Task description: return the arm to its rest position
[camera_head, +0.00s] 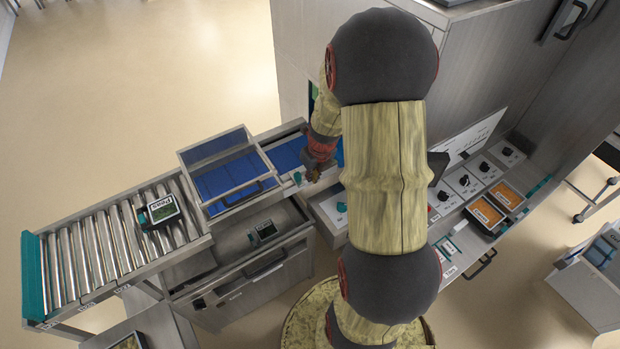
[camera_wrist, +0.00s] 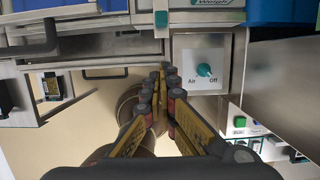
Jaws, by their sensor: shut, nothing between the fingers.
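My arm rises through the middle of the head view and bends over to the machine on the left. My gripper (camera_head: 314,174) is small there, beside the blue belt and partly hidden by my arm. In the wrist view my gripper (camera_wrist: 161,88) has its fingertips together, with nothing held between them. The fingers appear just left of the Air switch panel (camera_wrist: 200,55), whose teal knob (camera_wrist: 205,70) points toward Off. I cannot tell how far the fingertips are from the panel.
The tall steel cabinet (camera_head: 480,70) and a control panel (camera_head: 463,182) are close to my arm on the right. Open floor is at upper left.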

